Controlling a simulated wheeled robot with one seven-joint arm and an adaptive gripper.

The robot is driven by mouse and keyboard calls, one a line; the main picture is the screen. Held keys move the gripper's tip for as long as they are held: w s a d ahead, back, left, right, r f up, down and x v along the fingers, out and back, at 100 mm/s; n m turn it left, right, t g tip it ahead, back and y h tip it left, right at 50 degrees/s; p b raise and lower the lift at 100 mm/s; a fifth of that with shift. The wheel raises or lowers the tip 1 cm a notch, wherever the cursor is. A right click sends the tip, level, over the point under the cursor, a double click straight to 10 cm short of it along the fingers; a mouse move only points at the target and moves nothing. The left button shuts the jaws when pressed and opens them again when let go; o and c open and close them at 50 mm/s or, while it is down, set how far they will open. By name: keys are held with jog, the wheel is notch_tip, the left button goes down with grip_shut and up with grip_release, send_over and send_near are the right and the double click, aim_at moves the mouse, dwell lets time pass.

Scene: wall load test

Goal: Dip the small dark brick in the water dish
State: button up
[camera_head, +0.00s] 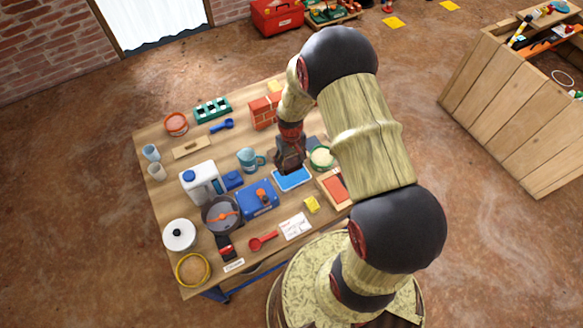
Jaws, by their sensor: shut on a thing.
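The water dish (293,180) is a shallow rectangular tray with a blue inside and a pale rim, near the middle of the workbench. My gripper (289,167) points down over the dish's far edge and is shut on the small dark brick. The brick blends with the dark fingers, so its outline is hard to make out. I cannot tell whether the brick touches the water.
On the workbench (157,207), a blue box (257,200), a teal mug (249,159) and a green-rimmed bowl (321,158) stand close around the dish. A red brick wall piece (262,112) is behind. A yellow sponge (311,204) lies in front.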

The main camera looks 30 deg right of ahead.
aim_at(291, 177)
jog(key=shift+f+b, duration=2.1)
jog(key=shift+f, duration=1)
jog(key=shift+f+b, duration=0.35)
jog(key=shift+f, duration=0.25)
jog(key=o, duration=1.2)
notch_tip(291, 177, up, 12)
